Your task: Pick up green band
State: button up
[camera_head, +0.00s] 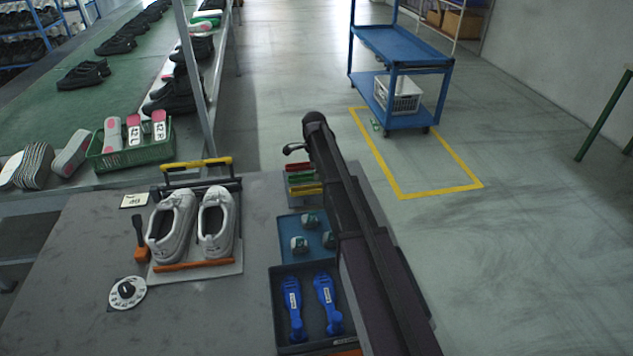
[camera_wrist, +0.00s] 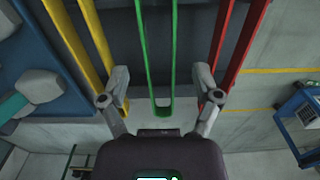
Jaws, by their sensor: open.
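The green band (camera_wrist: 143,45) is a long narrow loop in the middle of the wrist view, its rounded end towards my gripper. It also shows in the head view (camera_head: 302,179) on a small rack, between the red band (camera_head: 299,167) and the yellow band (camera_head: 305,189). My gripper (camera_wrist: 161,78) is open and empty, with one finger on each side of the green band. The left fingertip overlaps the yellow band (camera_wrist: 73,45) in the picture, and the right one overlaps the red band (camera_wrist: 243,45). I cannot tell whether they touch.
Beside the rack are a blue tray (camera_head: 286,223) with small green-and-grey parts and a dark tray (camera_head: 275,287) with blue shoe-shaped tools. White shoes (camera_head: 171,226) stand on a board to the left. A blue cart (camera_head: 405,47) stands on the floor beyond.

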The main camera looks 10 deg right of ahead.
jog(key=shift+f+b, duration=0.45)
jog(key=shift+f, duration=0.25)
jog(key=c, duration=0.9)
